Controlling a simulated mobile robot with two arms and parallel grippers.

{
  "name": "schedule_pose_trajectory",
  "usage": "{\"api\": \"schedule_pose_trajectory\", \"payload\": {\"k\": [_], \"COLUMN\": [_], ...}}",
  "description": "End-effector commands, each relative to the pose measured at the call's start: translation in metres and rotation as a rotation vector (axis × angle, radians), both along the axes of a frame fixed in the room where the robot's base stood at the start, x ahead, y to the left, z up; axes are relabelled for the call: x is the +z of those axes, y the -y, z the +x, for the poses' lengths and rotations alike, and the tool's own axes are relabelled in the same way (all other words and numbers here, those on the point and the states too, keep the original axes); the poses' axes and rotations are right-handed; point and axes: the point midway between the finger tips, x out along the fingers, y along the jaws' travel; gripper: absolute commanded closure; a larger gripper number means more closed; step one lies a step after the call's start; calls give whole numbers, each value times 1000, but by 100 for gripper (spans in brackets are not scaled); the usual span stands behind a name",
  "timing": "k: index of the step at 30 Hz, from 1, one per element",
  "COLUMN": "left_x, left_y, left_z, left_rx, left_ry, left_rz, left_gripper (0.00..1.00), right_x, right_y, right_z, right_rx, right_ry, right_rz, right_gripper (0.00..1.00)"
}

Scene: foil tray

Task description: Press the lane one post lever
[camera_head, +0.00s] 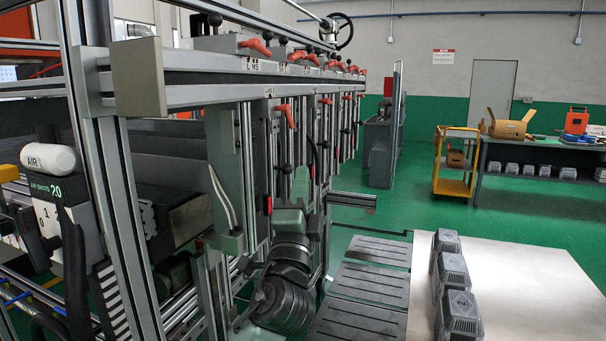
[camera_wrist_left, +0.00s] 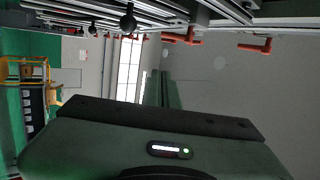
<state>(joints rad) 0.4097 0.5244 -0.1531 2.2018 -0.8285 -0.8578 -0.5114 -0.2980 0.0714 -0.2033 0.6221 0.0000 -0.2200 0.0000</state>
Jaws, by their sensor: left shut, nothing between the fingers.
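An orange lever (camera_head: 286,114) sits on the upright post nearest to me, beside a small label (camera_head: 269,91) on the rail that seems to read lane 1. My left gripper (camera_head: 301,180) is raised in front of the posts, below and slightly right of that lever, apart from it in the picture. It is shut and empty; its fingertips are hard to make out against the posts. In the left wrist view, its green body and dark front edge fill the bottom. An orange lever (camera_wrist_left: 255,47) shows there at upper right; I cannot tell which lane it belongs to. My right gripper is out of view.
More orange levers (camera_head: 326,101) line the posts farther back. The upper rail (camera_head: 220,96) runs above my gripper, with other orange handles (camera_head: 256,46) on top. Grey foil trays (camera_head: 450,273) stand on a pale table (camera_head: 535,290) at right. Green floor beyond is open.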

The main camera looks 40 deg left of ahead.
Motion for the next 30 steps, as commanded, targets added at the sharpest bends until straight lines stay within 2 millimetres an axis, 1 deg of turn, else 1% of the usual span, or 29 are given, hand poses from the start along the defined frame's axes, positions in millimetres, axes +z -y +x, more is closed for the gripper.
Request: {"api": "schedule_pose_trajectory", "payload": {"k": [3,8,9,11,12,13,14,16,17,18,20,21,23,24,26,27,29,30], "left_x": [-1,-1,-1,-5,-12,-21,-35,-81,-107,-147,-212,-254,-309,-340,-380,-403,-434,-453], "left_y": [0,0,0,0,1,1,1,3,5,9,17,25,38,46,59,68,82,90], "left_z": [-1,-1,-1,-1,0,2,3,5,4,0,-13,-26,-50,-68,-95,-112,-139,-157], "left_rx": [1,1,1,-3,-10,-18,-30,-66,-82,-103,-121,-125,-117,-105,-81,-62,-29,-5], "left_ry": [-1,0,0,-7,-20,-37,-61,-143,-192,-264,-384,-465,-575,-640,-729,-783,-859,-908], "left_rz": [0,0,-1,-8,-27,-51,-83,-201,-268,-371,-546,-664,-825,-918,-1043,-1118,-1221,-1285], "left_gripper": [100,100,100,100,100,100,100,100,100,100,100,100,100,100,100,100,100,100], "right_x": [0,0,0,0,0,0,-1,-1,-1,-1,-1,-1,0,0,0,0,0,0], "right_y": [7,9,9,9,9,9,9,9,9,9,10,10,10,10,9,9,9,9], "right_z": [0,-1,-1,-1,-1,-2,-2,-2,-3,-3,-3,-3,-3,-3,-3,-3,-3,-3], "right_rx": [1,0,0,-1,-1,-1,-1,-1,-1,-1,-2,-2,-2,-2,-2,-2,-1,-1], "right_ry": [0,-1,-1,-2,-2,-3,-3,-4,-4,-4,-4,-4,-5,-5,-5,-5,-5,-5], "right_rz": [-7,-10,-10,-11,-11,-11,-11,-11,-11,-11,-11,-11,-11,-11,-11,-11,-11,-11], "right_gripper": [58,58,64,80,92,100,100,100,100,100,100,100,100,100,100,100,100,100]}}
